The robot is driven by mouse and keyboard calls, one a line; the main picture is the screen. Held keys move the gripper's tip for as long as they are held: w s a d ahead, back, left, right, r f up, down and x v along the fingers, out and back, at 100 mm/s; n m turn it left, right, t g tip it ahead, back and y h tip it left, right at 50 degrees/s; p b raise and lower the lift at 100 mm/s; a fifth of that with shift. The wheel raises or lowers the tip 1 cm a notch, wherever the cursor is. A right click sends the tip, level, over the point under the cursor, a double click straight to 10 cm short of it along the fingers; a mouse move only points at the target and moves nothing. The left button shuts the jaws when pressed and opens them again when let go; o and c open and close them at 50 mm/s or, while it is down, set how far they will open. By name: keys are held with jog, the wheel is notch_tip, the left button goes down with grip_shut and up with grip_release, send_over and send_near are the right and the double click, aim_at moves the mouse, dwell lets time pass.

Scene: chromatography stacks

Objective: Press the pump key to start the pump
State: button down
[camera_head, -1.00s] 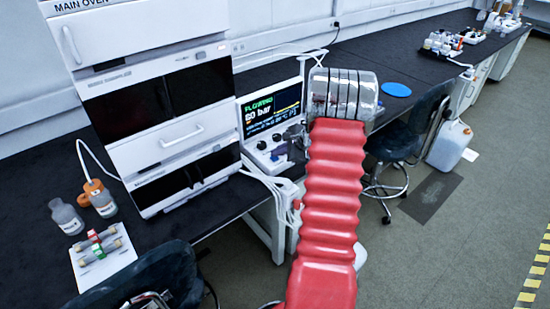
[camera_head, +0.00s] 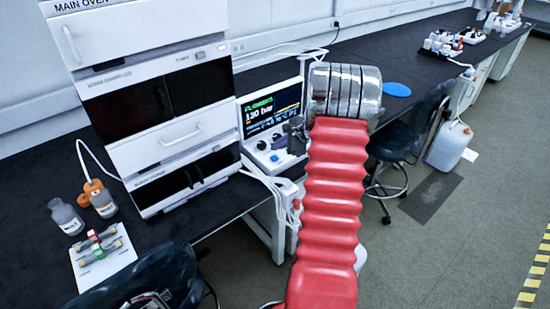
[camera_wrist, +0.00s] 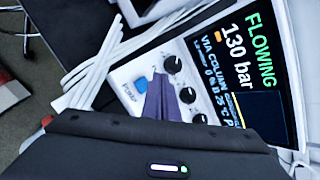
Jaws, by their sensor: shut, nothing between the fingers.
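A gap or contact with the key cannot be told. The display (camera_wrist: 250,70) above reads FLOWING and 130 bar. In the head view, my gripper (camera_head: 296,134) is partly hidden by my arm.
The tall white oven and sampler stack (camera_head: 155,110) stands left of the panel on the black bench. White tubes (camera_wrist: 85,70) hang beside the panel. A chair (camera_head: 410,130) stands at right.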

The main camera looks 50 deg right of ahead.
aim_at(277, 159)
jog(key=shift+r, duration=1.6)
